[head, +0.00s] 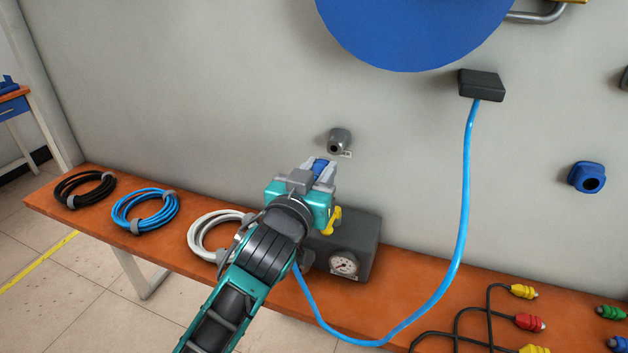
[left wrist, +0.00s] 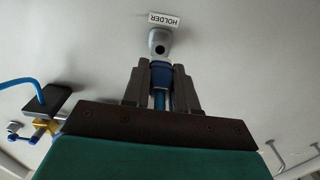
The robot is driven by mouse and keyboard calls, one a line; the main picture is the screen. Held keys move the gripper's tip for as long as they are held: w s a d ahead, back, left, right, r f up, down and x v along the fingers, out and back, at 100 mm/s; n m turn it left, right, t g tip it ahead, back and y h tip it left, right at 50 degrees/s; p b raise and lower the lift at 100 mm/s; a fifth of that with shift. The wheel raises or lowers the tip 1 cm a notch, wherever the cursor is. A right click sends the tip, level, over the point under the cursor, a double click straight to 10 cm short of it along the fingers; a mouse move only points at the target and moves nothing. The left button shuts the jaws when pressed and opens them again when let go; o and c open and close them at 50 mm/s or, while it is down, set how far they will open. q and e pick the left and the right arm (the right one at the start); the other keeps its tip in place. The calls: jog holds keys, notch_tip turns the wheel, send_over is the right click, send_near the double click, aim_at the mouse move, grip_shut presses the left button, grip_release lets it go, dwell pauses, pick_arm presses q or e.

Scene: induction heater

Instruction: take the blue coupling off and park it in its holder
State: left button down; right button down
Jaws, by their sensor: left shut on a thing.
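My left gripper (head: 323,168) is shut on the blue coupling (head: 320,166), in front of the wall above the bench. In the left wrist view the coupling (left wrist: 161,73) sits between the two grey fingers, with a blue length running back from it. The grey holder (head: 339,139) is fixed to the wall just above and right of the coupling. In the left wrist view the holder (left wrist: 159,42) is straight beyond the coupling, beside a HOLDER label (left wrist: 164,20). The head view shows a gap between them; the wrist view does not settle contact. My right gripper is out of view.
A blue hose (head: 463,200) hangs from a black wall box (head: 482,85). Coiled cables (head: 146,210) lie left; coloured plugs (head: 528,322) lie right.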

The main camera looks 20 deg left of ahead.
aim_at(328, 159)
pick_arm(q)
jog(key=shift+w, duration=1.9)
jog(key=shift+r+p, duration=0.1)
jog(key=shift+p, duration=0.35)
dwell(0.5)
jog(key=shift+w, duration=0.6)
jog(key=c, duration=0.8)
grip_release()
jog(key=shift+d, duration=0.1)
